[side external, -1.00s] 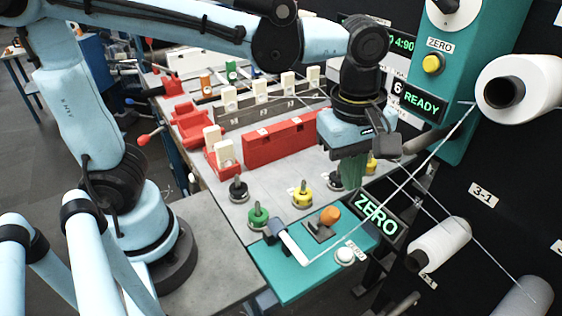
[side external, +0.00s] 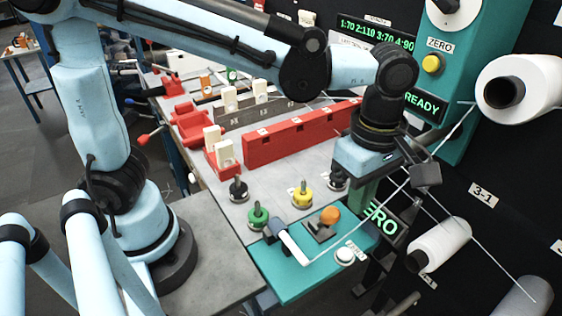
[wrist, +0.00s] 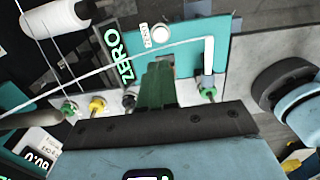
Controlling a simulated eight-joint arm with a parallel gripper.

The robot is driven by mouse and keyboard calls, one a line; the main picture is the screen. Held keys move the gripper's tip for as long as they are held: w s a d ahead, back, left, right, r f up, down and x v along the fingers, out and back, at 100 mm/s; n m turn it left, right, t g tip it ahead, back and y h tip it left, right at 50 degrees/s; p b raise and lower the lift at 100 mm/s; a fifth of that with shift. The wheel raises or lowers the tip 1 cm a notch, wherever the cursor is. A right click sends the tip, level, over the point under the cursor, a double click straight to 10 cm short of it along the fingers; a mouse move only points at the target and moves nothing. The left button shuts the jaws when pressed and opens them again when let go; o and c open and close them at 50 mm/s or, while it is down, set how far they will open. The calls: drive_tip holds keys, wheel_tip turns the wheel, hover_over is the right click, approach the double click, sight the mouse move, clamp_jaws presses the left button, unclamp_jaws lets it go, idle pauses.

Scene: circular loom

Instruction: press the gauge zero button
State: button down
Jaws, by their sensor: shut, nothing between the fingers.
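A yellow button (side external: 432,64) labelled ZERO is on the upright teal panel. My gripper (side external: 363,198) is shut and empty, pointing down above and behind the white button, apart from it. Its green fingers (wrist: 158,66) show in the wrist view.
A white thread runs from a spool (side external: 530,88) down to a white-tipped arm (side external: 293,247) on the plate, passing close to my gripper. An orange knob (side external: 329,215) and green (side external: 258,217) and yellow (side external: 302,196) pegs stand nearby. A red block (side external: 300,135) lies behind.

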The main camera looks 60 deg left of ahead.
sight(346, 252)
wheel_tip(346, 252, down, 12)
drive_tip(key=shift+r, duration=0.1)
idle(0.5)
drive_tip(key=shift+f, duration=1)
drive_tip(key=shift+r, duration=0.1)
wheel_tip(346, 252, up, 15)
idle(0.5)
drive_tip(key=shift+a, duration=0.1)
idle(0.4)
